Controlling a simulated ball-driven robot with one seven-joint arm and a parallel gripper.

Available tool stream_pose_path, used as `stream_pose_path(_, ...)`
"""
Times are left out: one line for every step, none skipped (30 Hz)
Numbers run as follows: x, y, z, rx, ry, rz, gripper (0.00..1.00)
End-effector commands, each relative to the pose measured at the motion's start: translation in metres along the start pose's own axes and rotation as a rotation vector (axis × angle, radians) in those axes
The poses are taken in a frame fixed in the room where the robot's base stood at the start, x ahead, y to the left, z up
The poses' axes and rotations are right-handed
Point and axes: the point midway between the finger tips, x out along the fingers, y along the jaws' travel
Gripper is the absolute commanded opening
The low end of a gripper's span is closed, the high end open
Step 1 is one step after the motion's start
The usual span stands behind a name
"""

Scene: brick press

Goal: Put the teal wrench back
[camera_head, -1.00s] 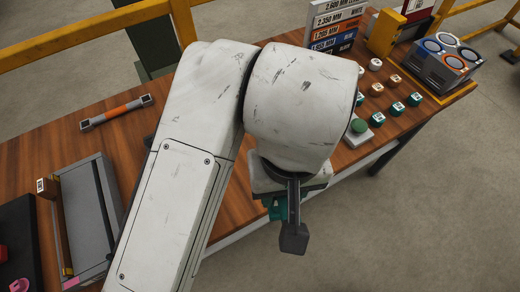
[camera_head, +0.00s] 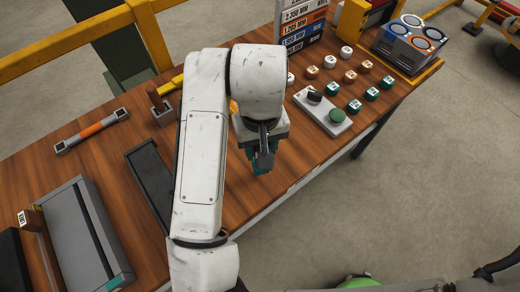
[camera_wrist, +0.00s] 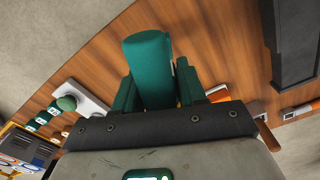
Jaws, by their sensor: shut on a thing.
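My gripper (camera_head: 262,163) hangs over the wooden bench near its front edge, partly hidden by my own arm in the head view. In the wrist view my gripper (camera_wrist: 157,88) is shut on a thick teal piece, which I take to be the teal wrench (camera_wrist: 150,62), between its two dark green fingers. The wrench's rounded end points away from the wrist. Its other end is hidden behind the gripper body. In the head view only a little teal shows under the gripper, and I cannot tell wrench from fingers there.
A long black tray (camera_head: 150,178) lies left of my arm. An orange-banded grey tool (camera_head: 92,130) lies at the back left, and a grey box (camera_head: 88,232) at the front left. A green push-button panel (camera_head: 322,112), several small blocks and a cup crate (camera_head: 407,45) are on the right.

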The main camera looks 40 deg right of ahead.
Motion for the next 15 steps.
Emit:
stream_pose_path(0.001, 0.000, -0.002, 0.000, 0.001, 0.000, 0.00)
stream_pose_path(0.003, 0.001, -0.003, 0.000, 0.001, 0.000, 0.00)
stream_pose_path(0.005, 0.001, -0.004, 0.000, 0.001, 0.000, 0.00)
stream_pose_path(0.007, 0.002, -0.006, 0.000, 0.000, 0.001, 0.00)
stream_pose_path(0.009, 0.002, -0.007, 0.000, 0.000, 0.002, 0.00)
stream_pose_path(0.014, 0.003, -0.011, 0.001, -0.001, 0.002, 0.00)
stream_pose_path(0.018, 0.002, -0.009, -0.001, -0.002, 0.001, 0.00)
stream_pose_path(0.022, 0.001, -0.009, -0.002, -0.003, 0.001, 0.00)
stream_pose_path(0.028, 0.001, -0.009, -0.003, -0.002, 0.000, 0.00)
stream_pose_path(0.033, 0.001, -0.009, -0.004, -0.002, 0.000, 0.00)
stream_pose_path(0.036, 0.001, -0.009, -0.002, -0.003, 0.000, 0.00)
stream_pose_path(0.039, 0.001, -0.009, -0.001, -0.001, 0.000, 0.00)
stream_pose_path(0.041, 0.001, -0.009, 0.000, 0.000, 0.000, 0.00)
stream_pose_path(0.041, 0.001, -0.009, 0.000, 0.000, -0.001, 0.00)
stream_pose_path(0.041, 0.001, -0.009, 0.001, 0.000, -0.001, 0.00)
